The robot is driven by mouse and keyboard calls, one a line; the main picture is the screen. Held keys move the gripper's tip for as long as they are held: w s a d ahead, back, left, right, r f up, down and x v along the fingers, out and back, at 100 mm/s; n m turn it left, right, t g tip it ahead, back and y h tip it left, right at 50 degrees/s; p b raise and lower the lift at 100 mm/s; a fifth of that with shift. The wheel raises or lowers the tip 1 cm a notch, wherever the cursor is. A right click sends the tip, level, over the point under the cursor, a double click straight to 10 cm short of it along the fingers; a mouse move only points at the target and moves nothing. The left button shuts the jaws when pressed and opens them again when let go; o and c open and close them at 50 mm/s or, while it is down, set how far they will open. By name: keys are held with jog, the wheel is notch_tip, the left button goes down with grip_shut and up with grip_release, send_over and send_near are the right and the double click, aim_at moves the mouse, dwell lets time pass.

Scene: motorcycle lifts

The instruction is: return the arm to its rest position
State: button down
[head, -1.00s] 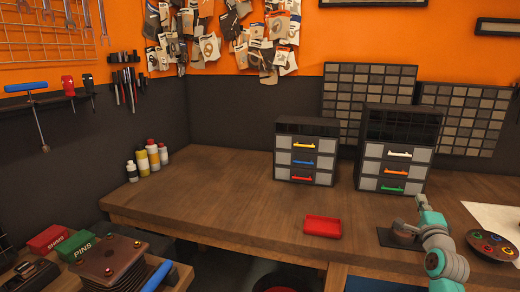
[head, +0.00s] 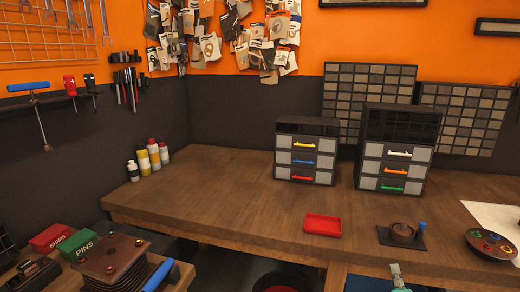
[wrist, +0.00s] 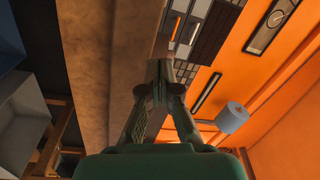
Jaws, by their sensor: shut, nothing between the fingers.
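My gripper (wrist: 160,72) shows in the wrist view with its fingers together and nothing between them. Behind the fingertips are the brown workbench edge and the orange wall, seen tilted. In the head view only a small teal piece of my arm (head: 398,280) shows at the bottom edge, in front of the workbench (head: 230,205). The rest of the arm is out of that view.
On the bench are a red tray (head: 323,225), a round brown piece on a dark mat (head: 403,235), a round palette (head: 492,244) and two drawer cabinets (head: 306,152) (head: 394,148). Bottles (head: 153,155) stand at the back left. The bench's left part is clear.

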jog(key=s+a+f+n+g+y, duration=0.1)
jog(key=s+a+f+n, duration=0.3)
jog(key=s, duration=0.5)
jog(key=s+a+f+n, duration=0.1)
jog(key=s+a+f, duration=0.4)
jog(key=s, duration=0.4)
jog(key=s+a+f+n+g+y, duration=0.1)
jog(key=s+a+f+n, duration=0.3)
jog(key=s, duration=0.5)
jog(key=s+a+r+n+y, duration=0.1)
jog(key=s+a+r+n, duration=0.1)
jog(key=s, duration=0.7)
jog(key=s+a+r+n+g, duration=0.1)
jog(key=s+a+r+n, duration=0.2)
jog(key=s, duration=0.6)
jog(key=s+a+r+n+y, duration=0.1)
jog(key=s+a+r+n, duration=0.2)
jog(key=s, duration=0.6)
jog(key=shift+r+g+y, duration=0.15)
jog(key=shift+g+y, duration=0.15)
